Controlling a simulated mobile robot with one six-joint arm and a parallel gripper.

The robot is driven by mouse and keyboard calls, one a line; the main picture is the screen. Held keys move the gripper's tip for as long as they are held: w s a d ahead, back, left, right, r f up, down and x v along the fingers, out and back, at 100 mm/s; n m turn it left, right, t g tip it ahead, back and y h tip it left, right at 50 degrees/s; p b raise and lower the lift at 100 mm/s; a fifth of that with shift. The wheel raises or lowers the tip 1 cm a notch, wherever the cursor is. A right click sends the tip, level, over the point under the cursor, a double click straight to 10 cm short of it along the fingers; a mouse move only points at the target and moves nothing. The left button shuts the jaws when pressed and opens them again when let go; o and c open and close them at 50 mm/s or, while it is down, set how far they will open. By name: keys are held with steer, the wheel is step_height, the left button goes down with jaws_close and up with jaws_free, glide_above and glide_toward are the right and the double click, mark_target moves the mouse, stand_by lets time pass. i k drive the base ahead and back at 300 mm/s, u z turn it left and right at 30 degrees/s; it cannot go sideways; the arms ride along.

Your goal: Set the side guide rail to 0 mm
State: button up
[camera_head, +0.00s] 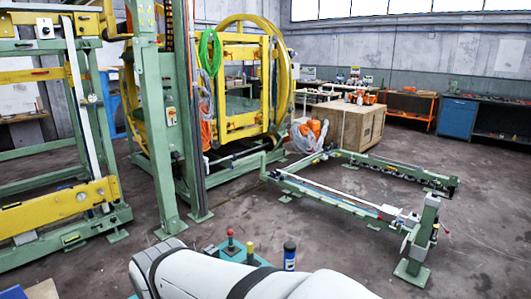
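A long, low green rail frame (333,200) with a pale bar along it lies on the floor at the right. A small white carriage (398,215) sits near its right end, beside a green post (424,235). A tall green and yellow frame (60,215) stands at the left, with a slanted white strip (78,80) on it. I cannot tell for certain which part is the side guide rail, and no scale reading is legible. My white arm with dark bands crosses the bottom middle. My gripper is not in view.
A panel with a red-topped lever (230,238) and a blue-black cylinder (289,255) stands just behind my arm. The yellow ring machine (243,80) stands behind the green column (160,125). A wooden crate (345,128) is behind the low frame. Floor at lower right is clear.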

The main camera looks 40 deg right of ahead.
mark_target(398, 164)
steer(key=z, duration=0.45)
steer(key=k, duration=1.2)
steer(key=z, duration=1)
steer(key=i, duration=1.15)
steer(key=z, duration=1.5)
steer(key=i, duration=1.55)
steer(key=z, duration=0.7)
steer(key=i, duration=3.35)
steer(key=u, duration=0.25)
steer(key=i, duration=1.6)
steer(key=u, duration=0.9)
steer(key=i, duration=1.45)
steer(key=u, duration=1.2)
steer(key=i, duration=0.75)
steer(key=u, duration=0.4)
